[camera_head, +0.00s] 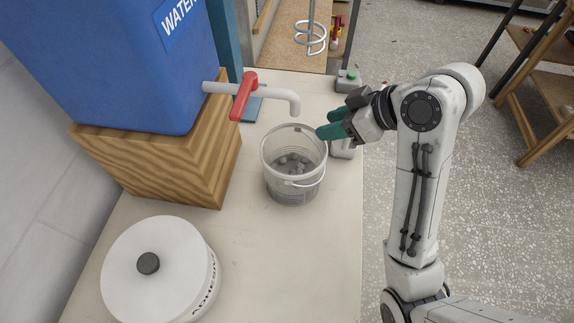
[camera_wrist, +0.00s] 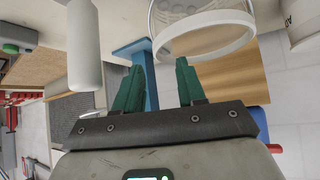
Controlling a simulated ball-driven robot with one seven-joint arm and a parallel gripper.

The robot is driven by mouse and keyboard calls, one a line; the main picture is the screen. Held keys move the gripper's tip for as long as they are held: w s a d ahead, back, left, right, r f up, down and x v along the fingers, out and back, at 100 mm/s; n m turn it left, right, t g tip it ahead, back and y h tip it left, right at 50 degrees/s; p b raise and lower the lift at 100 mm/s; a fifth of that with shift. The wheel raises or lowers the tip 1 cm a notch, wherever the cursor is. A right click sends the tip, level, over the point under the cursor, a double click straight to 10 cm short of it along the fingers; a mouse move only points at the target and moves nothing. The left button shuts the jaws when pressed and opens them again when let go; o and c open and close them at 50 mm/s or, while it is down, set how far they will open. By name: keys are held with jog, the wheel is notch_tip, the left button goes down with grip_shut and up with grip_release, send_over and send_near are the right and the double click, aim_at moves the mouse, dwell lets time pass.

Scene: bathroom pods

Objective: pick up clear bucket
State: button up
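The clear bucket (camera_head: 293,187) stands upright on the pale counter below the white tap spout, with grey lumps inside and a thin wire handle on its front. In the wrist view its pale rim (camera_wrist: 207,38) is at the top, right of centre. My gripper (camera_head: 325,124) is at the upper right of the bucket's rim. Its green fingers (camera_wrist: 157,65) are apart with nothing held between them. In the wrist view the right fingertip is close to the rim; I cannot tell whether it touches. The bucket's far side is partly hidden.
A white tap with a red lever (camera_head: 243,97) extends from the blue water tank (camera_head: 120,60) on a wooden block (camera_head: 190,170). A white lidded tub (camera_head: 155,280) stands front left. A white object (camera_head: 343,150) is below my gripper. The counter in front of the bucket is clear.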

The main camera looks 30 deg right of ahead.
aim_at(297, 137)
jog(key=x, duration=0.3)
jog(key=shift+a, duration=0.1)
jog(key=shift+s+f+x, duration=0.15)
jog(key=shift+x, duration=1.2)
jog(key=shift+s+f+x, duration=0.1)
jog(key=shift+f+x, duration=0.05)
jog(key=shift+x, duration=1.2)
grip_shut()
